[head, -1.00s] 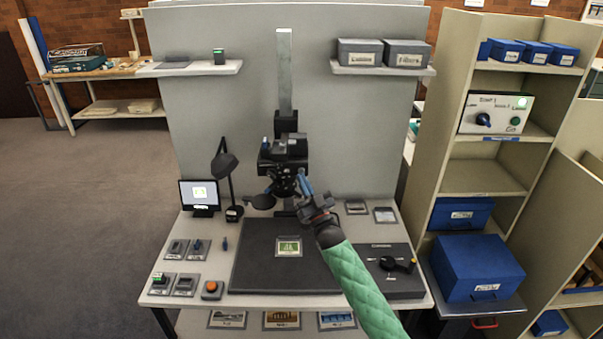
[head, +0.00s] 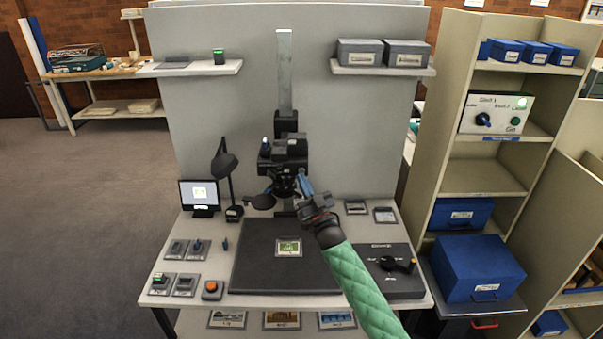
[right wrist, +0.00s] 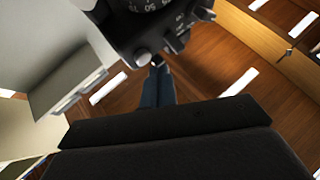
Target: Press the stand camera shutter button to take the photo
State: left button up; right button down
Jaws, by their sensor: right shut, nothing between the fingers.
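The black stand camera (head: 284,150) is mounted on a grey upright column above the dark copy board. A small print (head: 288,247) lies flat on the board. My right gripper (head: 303,182) is shut and empty, its blue fingers pointing up at the camera's lower right side. In the right wrist view the blue fingers (right wrist: 157,88) are together, with their tips at the underside of the camera body (right wrist: 150,25), close to a small round silver knob (right wrist: 143,59). I cannot tell whether they touch, or whether this knob is the shutter button. My left gripper is not in view.
An orange button (head: 211,287) sits on the table's front left, near several small framed pieces. A lamp (head: 224,165) and a small monitor (head: 200,196) stand at left. A black dial box (head: 392,270) stands at right. Blue boxes (head: 478,267) fill shelves farther right.

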jog(key=shift+w, duration=0.15)
dwell(0.4)
jog(key=shift+w+b, duration=0.3)
jog(key=shift+b, duration=0.05)
jog(key=shift+w+b, duration=0.3)
jog(key=shift+w, duration=0.1)
dwell(0.9)
jog(key=shift+s, duration=0.1)
jog(key=shift+s+p, duration=0.3)
jog(key=shift+s, duration=0.45)
jog(key=s+p, duration=0.1)
jog(key=s, duration=0.4)
jog(key=shift+p, duration=0.3)
dwell(0.6)
